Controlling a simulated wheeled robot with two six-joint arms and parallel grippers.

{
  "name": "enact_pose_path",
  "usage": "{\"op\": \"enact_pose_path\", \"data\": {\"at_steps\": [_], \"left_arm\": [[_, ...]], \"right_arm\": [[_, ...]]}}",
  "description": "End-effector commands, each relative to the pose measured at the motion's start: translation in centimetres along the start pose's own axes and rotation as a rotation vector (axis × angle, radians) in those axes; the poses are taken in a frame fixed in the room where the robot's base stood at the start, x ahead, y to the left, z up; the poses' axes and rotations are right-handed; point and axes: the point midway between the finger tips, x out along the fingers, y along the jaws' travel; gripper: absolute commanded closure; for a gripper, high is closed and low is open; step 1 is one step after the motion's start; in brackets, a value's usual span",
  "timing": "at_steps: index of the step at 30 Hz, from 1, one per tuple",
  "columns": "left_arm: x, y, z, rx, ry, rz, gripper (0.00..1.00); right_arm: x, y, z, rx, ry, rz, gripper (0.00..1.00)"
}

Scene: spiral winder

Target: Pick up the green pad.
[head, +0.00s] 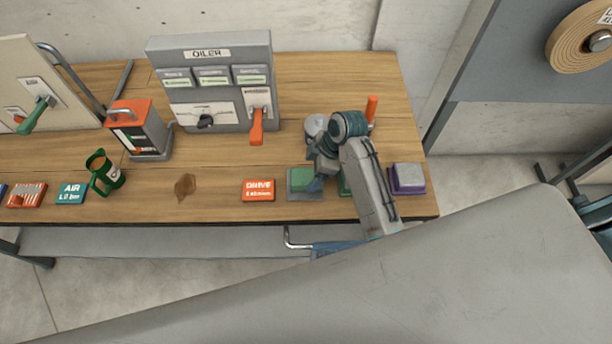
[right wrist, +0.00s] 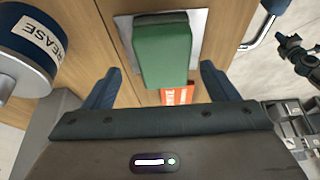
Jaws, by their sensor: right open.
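The green pad (head: 301,178) lies on a grey plate near the front edge of the bench, just right of the orange DRIVE plate. In the right wrist view the green pad (right wrist: 164,52) shows as a green block on its pale plate. My right gripper (right wrist: 160,70) is open, with one blue finger to each side of the pad's near end. No grip on the pad shows. In the head view my right gripper (head: 316,184) is at the pad's right side, and my arm partly hides that area. My left gripper is not in view.
The orange DRIVE plate (head: 258,190) lies left of the pad. A purple-edged pad (head: 407,178) is on the right, with another green piece (head: 344,184) mostly hidden behind my arm. A GREASE can (right wrist: 30,45) stands close by. The OILER box (head: 212,85) is behind.

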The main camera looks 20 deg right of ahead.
Motion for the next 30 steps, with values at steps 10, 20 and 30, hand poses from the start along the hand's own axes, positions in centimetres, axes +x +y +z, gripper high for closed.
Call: {"op": "enact_pose_path", "data": {"at_steps": [10, 20, 30], "left_arm": [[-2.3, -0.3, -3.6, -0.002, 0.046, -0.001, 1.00], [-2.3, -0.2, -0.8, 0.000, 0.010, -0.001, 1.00], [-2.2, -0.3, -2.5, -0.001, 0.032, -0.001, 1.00]], "right_arm": [[3.9, -0.3, -0.2, 0.001, -0.002, -0.002, 0.20], [4.0, -0.2, -0.2, 0.001, -0.001, -0.001, 0.40], [4.0, -0.2, -0.2, 0.001, -0.001, -0.001, 0.68]]}}
